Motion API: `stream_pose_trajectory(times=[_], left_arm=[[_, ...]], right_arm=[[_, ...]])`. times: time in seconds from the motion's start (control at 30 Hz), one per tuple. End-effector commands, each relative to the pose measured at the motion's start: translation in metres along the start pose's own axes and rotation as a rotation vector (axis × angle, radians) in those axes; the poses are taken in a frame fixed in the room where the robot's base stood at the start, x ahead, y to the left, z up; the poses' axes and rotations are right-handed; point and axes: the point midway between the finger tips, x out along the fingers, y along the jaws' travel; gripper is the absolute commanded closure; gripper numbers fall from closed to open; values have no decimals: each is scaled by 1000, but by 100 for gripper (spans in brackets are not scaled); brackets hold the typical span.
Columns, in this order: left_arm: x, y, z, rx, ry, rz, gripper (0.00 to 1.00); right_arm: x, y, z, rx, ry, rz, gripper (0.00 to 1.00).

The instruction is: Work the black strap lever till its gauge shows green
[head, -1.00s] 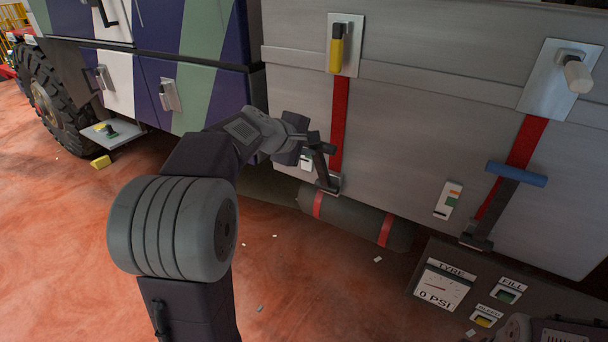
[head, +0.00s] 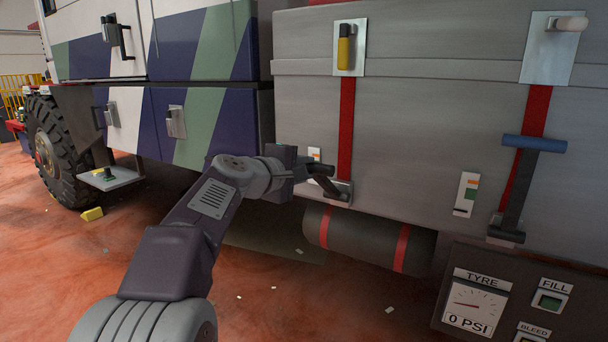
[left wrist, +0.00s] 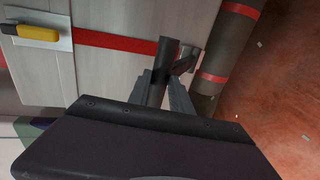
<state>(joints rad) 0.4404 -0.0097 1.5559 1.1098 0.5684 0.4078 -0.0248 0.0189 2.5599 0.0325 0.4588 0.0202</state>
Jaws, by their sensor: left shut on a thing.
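The black strap lever (head: 322,181) is at the foot of the left red strap (head: 346,130) on the grey truck box. It slopes from its metal bracket (head: 342,192) up toward my left gripper (head: 300,172). The gripper is shut on the lever's handle. In the left wrist view the dark handle (left wrist: 166,55) stands between my two fingers (left wrist: 165,88). The gauge (head: 314,153) is a small white plate with an orange mark just above the gripper. Its lower part is hidden, so I cannot tell its reading. My right gripper is not in view.
A blue-handled strap lever (head: 534,144) and its gauge (head: 466,195) are to the right. A dark roll (head: 350,238) with red bands hangs below the box. The tyre panel (head: 478,300) is at lower right. Open red floor lies at left.

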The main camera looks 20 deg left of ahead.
Motion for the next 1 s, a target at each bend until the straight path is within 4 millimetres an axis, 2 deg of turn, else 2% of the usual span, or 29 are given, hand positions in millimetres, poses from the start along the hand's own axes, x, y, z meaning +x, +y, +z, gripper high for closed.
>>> stream_pose_trajectory(times=[0.03,0.43,0.47,0.53,0.87,1.0], left_arm=[[3,-8,0,-1,-3,-13,100],[3,-9,0,-2,-5,-16,100],[3,-9,0,-2,-5,-16,72],[3,-8,0,-3,-5,-15,53],[-1,-4,0,-1,-2,-7,53],[-25,-4,-1,-1,1,-5,53]], right_arm=[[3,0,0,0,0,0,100],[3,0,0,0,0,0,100],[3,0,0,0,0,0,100],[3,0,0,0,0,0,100],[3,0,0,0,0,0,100],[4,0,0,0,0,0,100]])
